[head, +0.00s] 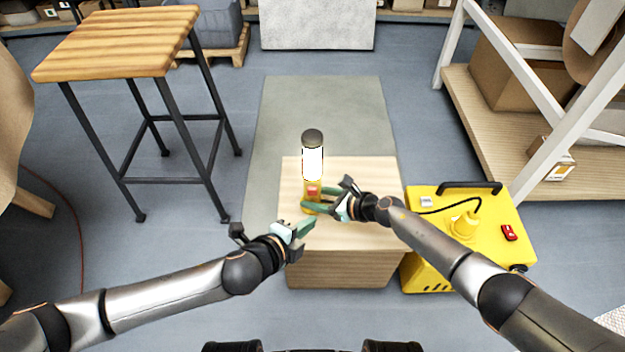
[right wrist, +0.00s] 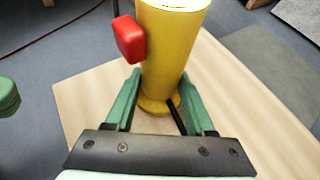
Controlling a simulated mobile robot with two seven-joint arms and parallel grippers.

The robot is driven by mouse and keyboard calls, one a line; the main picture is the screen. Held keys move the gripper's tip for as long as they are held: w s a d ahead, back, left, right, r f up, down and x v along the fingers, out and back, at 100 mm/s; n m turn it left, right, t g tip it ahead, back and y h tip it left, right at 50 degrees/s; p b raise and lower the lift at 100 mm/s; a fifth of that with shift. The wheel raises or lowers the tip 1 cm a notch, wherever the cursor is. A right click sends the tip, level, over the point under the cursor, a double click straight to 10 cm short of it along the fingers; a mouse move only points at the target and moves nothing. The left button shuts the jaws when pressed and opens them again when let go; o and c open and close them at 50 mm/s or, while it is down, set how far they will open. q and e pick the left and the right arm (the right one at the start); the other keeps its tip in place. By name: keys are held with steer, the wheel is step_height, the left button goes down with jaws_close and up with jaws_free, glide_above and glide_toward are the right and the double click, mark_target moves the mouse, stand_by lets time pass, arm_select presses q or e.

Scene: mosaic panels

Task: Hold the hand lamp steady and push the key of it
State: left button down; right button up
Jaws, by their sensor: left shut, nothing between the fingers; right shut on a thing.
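The hand lamp (head: 312,160) stands upright on a light wooden block (head: 345,240) in the head view. Its upper tube glows white under a dark cap, and its lower part is yellow. In the right wrist view its yellow handle (right wrist: 172,55) carries a red key (right wrist: 129,39) on the left side. My right gripper (head: 322,200) is shut on the handle near its foot, with a green finger on each side. My left gripper (head: 307,227) is shut and empty, just in front of the lamp and apart from it. The lamp's foot is partly hidden by the right fingers.
A yellow machine (head: 470,235) with a black handle and red switch stands right of the block. A wood-topped stool (head: 120,42) is at the left. A shelf with boxes (head: 520,65) is at the right.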

steer(key=shift+d, duration=0.1)
steer(key=o, duration=1.1)
steer(key=shift+c, duration=0.2)
